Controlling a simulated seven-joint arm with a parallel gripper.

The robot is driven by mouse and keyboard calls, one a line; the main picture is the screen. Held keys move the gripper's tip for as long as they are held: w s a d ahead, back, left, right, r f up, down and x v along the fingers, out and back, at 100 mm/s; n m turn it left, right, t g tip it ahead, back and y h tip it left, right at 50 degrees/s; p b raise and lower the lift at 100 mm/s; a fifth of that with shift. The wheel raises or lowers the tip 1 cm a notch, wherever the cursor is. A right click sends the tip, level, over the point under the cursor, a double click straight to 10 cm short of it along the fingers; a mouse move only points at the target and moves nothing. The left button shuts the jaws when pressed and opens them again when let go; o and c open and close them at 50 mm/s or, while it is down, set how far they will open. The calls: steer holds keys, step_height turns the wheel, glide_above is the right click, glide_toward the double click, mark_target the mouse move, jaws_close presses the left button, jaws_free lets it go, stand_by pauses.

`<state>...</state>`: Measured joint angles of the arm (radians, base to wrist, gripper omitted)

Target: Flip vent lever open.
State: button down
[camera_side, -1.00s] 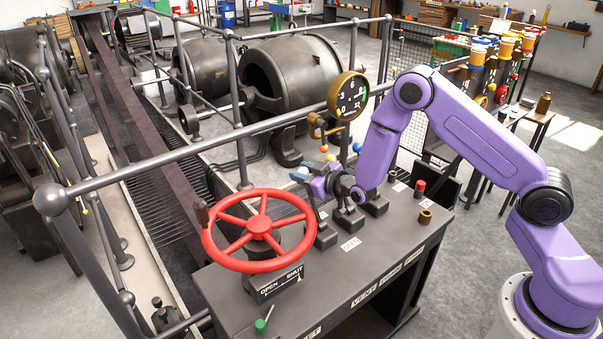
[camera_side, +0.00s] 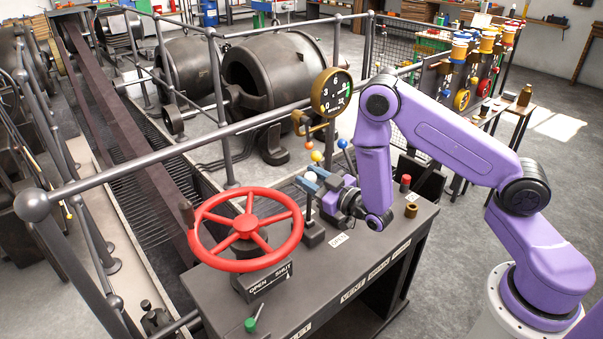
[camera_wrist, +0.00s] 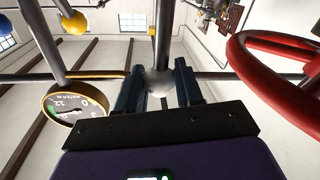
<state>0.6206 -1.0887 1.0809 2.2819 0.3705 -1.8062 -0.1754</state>
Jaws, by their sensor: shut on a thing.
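A lever with a pale grey-white ball knob (camera_wrist: 158,82) rises from a dark base (camera_side: 313,236) on the console, behind the red handwheel. Its shaft stands close to upright. My gripper (camera_side: 310,182) is shut around the knob in the side view; in the wrist view its two dark fingers (camera_wrist: 158,88) sit on either side of the ball. A VENT plate (camera_side: 353,291) is on the console's front edge. A white label reading OPEN (camera_side: 339,239) lies near the lever bases. The bases of the other levers are partly hidden behind my gripper.
The red handwheel (camera_side: 246,229) stands close left of my gripper. Yellow (camera_side: 317,156) and blue (camera_side: 342,143) knobs stand just behind it. A gauge (camera_side: 332,93) and railing (camera_side: 190,145) rise behind. A red-topped part (camera_side: 405,183) and brass cup (camera_side: 411,210) are at right.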

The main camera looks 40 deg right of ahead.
steer(key=s+f, duration=0.3)
steer(key=s, duration=0.5)
steer(key=shift+s+f, duration=0.2)
steer(key=shift+s, duration=0.2)
steer(key=c, duration=0.8)
jaws_free()
steer(key=shift+r, duration=0.1)
steer(key=shift+s+d, duration=0.2)
steer(key=shift+s, duration=1.8)
steer(key=shift+s+d, duration=0.25)
steer(key=shift+s, duration=1.7)
steer(key=shift+s+d, duration=0.2)
steer(key=shift+s, duration=1.8)
